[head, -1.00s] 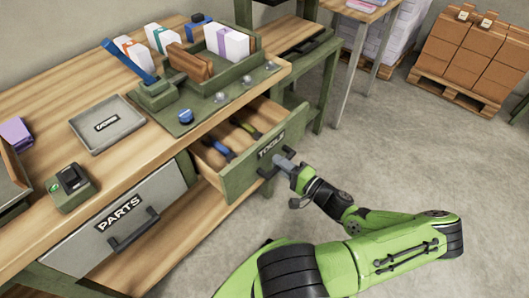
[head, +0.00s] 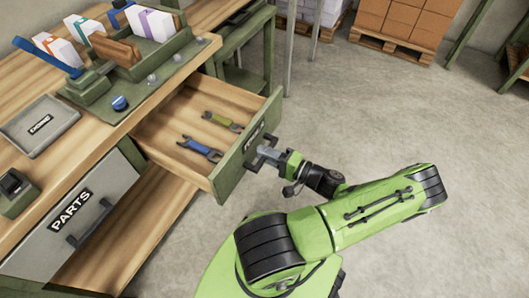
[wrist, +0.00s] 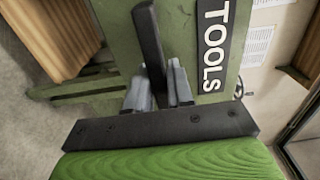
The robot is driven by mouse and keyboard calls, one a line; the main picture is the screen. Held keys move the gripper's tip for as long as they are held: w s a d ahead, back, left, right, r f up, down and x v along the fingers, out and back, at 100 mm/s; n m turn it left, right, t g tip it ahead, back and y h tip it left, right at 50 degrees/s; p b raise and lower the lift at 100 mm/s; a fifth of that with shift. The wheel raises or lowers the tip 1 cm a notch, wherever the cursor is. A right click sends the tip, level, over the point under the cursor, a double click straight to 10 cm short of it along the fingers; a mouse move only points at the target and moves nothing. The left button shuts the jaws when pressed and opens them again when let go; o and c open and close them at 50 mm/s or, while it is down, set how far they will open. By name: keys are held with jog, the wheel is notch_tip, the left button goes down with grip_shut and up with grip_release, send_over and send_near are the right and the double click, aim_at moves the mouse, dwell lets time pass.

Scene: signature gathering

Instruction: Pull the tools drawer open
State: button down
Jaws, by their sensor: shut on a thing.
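The tools drawer (head: 232,172) is a green-fronted wooden drawer under the bench, pulled well out. Two wrenches lie inside it, one blue (head: 200,149) and one olive-yellow (head: 222,121). In the wrist view the drawer front (wrist: 190,30) carries a black TOOLS label (wrist: 213,45) and a dark bar handle (wrist: 150,45). My gripper (head: 268,154) is at the drawer front in the head view. In the wrist view its grey fingers (wrist: 160,88) are closed around the handle, one on each side. The fingers hide part of the handle.
The closed grey PARTS drawer (head: 75,225) is left of the open drawer. The wooden bench top (head: 100,130) holds a grey tray (head: 40,125) and a green organizer (head: 150,60). Bare floor (head: 400,120) is free to the right. Boxes (head: 405,30) stand on a pallet behind.

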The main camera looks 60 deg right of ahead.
jog(key=c, duration=1.1)
grip_release()
jog(key=s, duration=0.8)
jog(key=s+p, duration=0.1)
jog(key=s, duration=0.6)
jog(key=shift+s+d+p, duration=0.2)
jog(key=shift+s+p, duration=0.1)
jog(key=shift+s, duration=0.05)
